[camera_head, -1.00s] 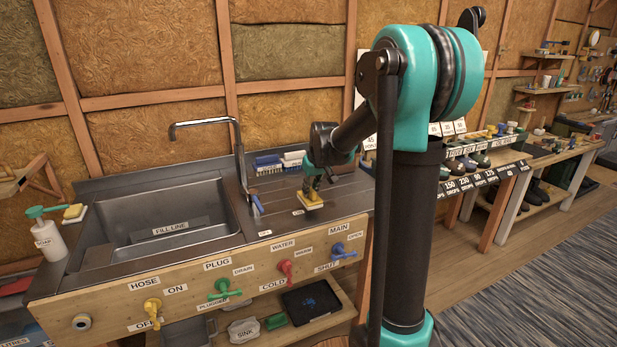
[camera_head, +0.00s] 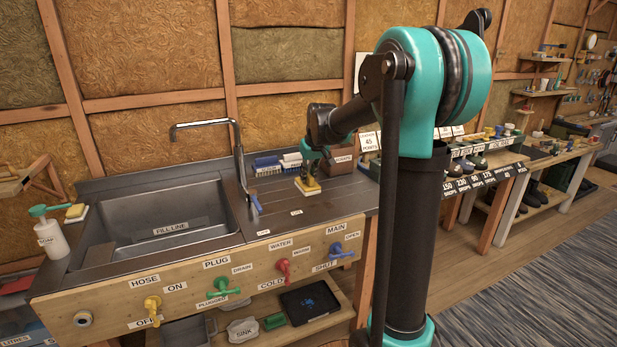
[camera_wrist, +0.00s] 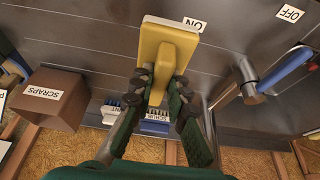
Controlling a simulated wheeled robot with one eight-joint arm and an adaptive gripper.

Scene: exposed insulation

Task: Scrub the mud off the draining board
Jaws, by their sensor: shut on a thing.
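The draining board (camera_head: 340,193) is the ribbed dark metal surface right of the sink basin; it also fills much of the wrist view (camera_wrist: 85,30). My gripper (camera_head: 310,177) is over its back part. In the wrist view my gripper (camera_wrist: 163,82) is shut on the handle of a yellow scrubber (camera_wrist: 168,45) with a pale underside. The scrubber (camera_head: 307,187) is at or very near the board surface; contact is not clear. I cannot make out mud on the visible board, and the part under the scrubber is hidden.
A brown scraps box (camera_wrist: 53,98) stands at the board's back right. Blue and white brushes (camera_head: 278,164) lie along the back. The tap (camera_head: 238,150) with a blue lever (camera_head: 254,203) stands to the left. A soap bottle (camera_head: 52,238) is left of the basin (camera_head: 165,220).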

